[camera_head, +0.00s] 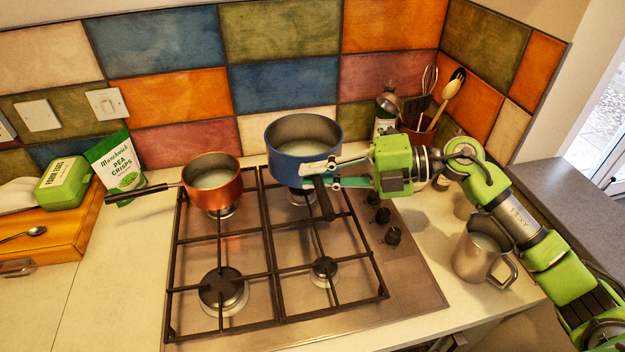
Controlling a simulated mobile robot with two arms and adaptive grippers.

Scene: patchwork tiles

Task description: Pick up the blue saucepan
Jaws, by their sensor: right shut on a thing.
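The blue saucepan (289,142) is at the back right of the hob, over the rear right burner. Its inside looks pale and its dark handle (322,199) points toward the front. My right gripper (318,176) comes in from the right and is shut on the saucepan at its handle, close to the pan's wall. The saucepan looks roughly level; I cannot tell whether its base touches the grate. My left gripper is not in view.
A copper saucepan (212,187) stands on the rear left burner, handle to the left. The front burners (223,290) are clear. A metal jug (477,255) stands below my right arm. A utensil pot (417,137) is behind the gripper. Packets and a wooden box (52,226) are left.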

